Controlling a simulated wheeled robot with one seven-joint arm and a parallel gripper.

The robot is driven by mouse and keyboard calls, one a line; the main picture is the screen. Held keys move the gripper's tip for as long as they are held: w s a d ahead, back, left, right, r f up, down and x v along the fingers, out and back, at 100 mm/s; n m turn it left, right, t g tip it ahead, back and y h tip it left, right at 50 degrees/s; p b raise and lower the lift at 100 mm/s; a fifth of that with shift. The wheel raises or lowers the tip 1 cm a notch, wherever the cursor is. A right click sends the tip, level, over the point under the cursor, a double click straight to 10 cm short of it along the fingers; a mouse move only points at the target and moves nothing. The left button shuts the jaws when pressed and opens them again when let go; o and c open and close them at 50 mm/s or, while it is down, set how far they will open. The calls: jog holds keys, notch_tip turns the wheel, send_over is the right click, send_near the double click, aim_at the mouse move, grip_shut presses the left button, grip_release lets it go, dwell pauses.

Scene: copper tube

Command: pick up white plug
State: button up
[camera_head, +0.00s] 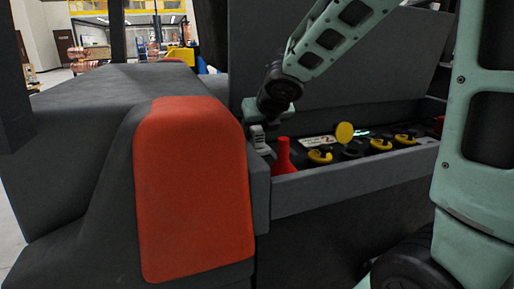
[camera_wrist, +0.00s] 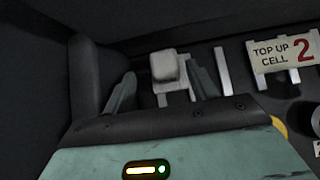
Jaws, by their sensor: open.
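The white plug (camera_wrist: 167,68) shows in the wrist view as a pale block near the battery's left end, between the two fingers of my gripper (camera_wrist: 161,80). My gripper is open, with one finger to each side of the plug, and I cannot tell whether either touches it. The plug's lower part is unclear.
A red cone-shaped piece (camera_head: 283,157) stands just right of the plug. Yellow battery caps (camera_head: 320,156) and a raised yellow disc (camera_head: 344,132) lie farther right. The grey compartment wall (camera_head: 345,188) and open lid (camera_head: 340,85) bound the space. A "TOP UP CELL 2" label (camera_wrist: 283,52) sits right.

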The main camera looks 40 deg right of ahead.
aim_at(257, 133)
jog(key=b+x, duration=0.1)
jog(key=x, duration=0.1)
jog(key=b+x, duration=0.1)
jog(key=x, duration=0.2)
jog(key=shift+s+d, duration=0.15)
jog(key=shift+d, duration=0.25)
jog(key=shift+w+d+f+b, duration=0.1)
jog(key=shift+w+f+b, duration=0.1)
jog(key=shift+w+b, duration=0.15)
jog(key=shift+r, duration=0.1)
jog(key=c, duration=1.1)
